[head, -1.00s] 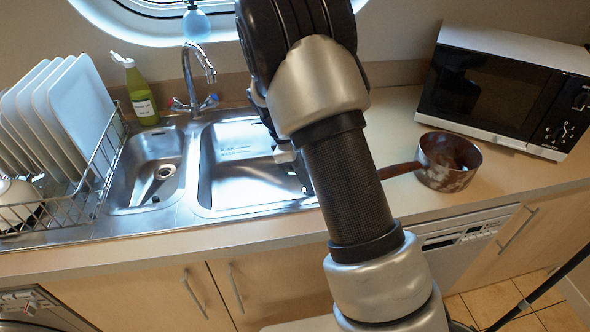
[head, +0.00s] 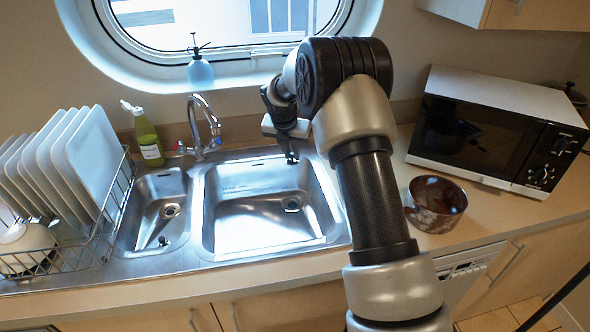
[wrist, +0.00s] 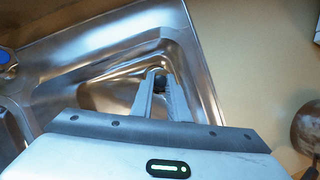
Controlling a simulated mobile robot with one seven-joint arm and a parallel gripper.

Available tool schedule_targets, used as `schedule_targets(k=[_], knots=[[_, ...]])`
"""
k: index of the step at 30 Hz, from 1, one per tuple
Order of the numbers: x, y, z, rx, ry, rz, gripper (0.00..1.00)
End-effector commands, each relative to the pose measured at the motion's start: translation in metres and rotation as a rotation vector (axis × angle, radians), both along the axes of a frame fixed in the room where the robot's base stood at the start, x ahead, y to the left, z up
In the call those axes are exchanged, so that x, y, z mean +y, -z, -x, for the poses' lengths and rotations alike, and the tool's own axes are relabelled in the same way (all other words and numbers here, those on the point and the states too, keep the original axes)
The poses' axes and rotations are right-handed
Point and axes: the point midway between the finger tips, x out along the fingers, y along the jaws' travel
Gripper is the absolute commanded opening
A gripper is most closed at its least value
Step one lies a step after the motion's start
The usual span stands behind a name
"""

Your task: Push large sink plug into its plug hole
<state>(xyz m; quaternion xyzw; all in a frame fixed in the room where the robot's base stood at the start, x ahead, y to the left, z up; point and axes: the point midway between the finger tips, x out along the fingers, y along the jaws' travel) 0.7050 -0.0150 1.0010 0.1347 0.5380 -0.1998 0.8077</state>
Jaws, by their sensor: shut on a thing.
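My gripper (head: 290,153) hangs above the back of the large sink basin (head: 235,215), pointing down. It is shut on a small dark thing, seemingly the large sink plug; in the wrist view the dark plug (wrist: 159,83) shows between the fingertips. The large plug hole (head: 291,203) is a round drain in the basin floor, open to view and below the gripper in the picture. The plug is apart from it. How high the plug hangs above the basin floor I cannot tell. In the wrist view the plug hole is not clearly visible.
The small basin (head: 158,208) lies to the left, with a small dark thing (head: 163,240) in it. The tap (head: 204,128) stands behind the basins near my gripper. A dish rack (head: 75,235), green bottle (head: 147,138), brown pan (head: 436,204) and microwave (head: 497,135) stand around.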

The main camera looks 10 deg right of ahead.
Motion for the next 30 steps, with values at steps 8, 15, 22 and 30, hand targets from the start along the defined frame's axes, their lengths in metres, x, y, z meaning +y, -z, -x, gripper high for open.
schedule_targets(k=[8,15,22,30], knots=[[-0.002,-0.003,-0.012,0.004,-0.097,0.001,0.0],[-0.001,0.021,-0.012,0.003,-0.096,0.0,0.0],[-0.002,0.044,-0.012,0.004,-0.095,0.002,0.0],[-0.001,0.071,-0.011,0.004,-0.094,0.0,0.0]])
